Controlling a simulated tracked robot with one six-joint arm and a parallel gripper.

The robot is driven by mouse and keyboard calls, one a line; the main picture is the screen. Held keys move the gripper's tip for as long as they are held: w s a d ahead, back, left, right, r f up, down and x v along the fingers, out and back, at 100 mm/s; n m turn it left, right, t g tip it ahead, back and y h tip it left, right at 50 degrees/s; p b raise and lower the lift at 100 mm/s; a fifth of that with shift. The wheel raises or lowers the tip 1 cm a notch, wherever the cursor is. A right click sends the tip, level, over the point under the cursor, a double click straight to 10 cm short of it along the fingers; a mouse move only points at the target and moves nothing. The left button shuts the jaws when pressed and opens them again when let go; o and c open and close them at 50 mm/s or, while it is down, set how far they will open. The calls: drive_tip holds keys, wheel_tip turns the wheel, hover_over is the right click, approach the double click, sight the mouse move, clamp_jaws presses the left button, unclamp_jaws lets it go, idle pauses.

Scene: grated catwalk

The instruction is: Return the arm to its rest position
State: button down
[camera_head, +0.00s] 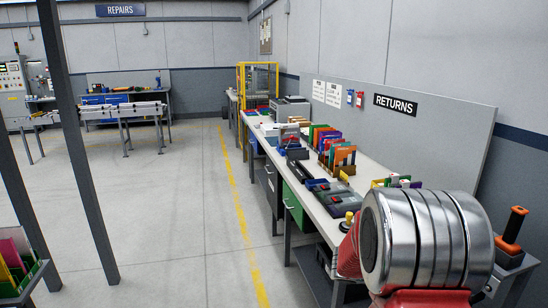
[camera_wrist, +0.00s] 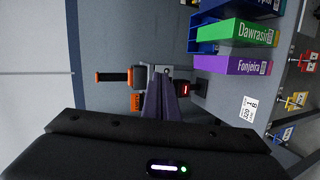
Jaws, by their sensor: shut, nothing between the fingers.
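My gripper (camera_wrist: 164,78) shows in the wrist view as two dark grey fingers. They lie together with nothing between them. In the head view a large silver and red part of my arm fills the lower right, and my gripper cannot be made out there. I cannot tell whether the fingers touch anything there.
The head view shows a long bench (camera_head: 375,189) with coloured folders, dark devices and a "RETURNS" sign (camera_head: 395,104). An orange-handled lever (camera_head: 514,226) stands at far right. Dark posts (camera_head: 77,140) stand left; the floor (camera_head: 170,200) between is clear. Labelled green (camera_wrist: 235,33) and purple (camera_wrist: 230,65) boxes show in the wrist view.

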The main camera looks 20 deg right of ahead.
drive_tip(key=s+a+r+n+t+y, duration=0.1)
drive_tip(key=s+a+r+t+y, duration=0.1)
drive_tip(key=a, duration=1.2)
drive_tip(key=s+a+r+n+t+y, duration=0.1)
drive_tip(key=s+a+r+t+y, duration=0.2)
drive_tip(key=a+y, duration=0.4)
drive_tip(key=s+a+r+n+t+y, duration=0.1)
drive_tip(key=s+a+r+t+y, duration=0.2)
drive_tip(key=a, duration=1.8)
drive_tip(key=shift+t+y, duration=0.8)
drive_tip(key=shift+s+d, duration=0.1)
drive_tip(key=shift+d, duration=0.05)
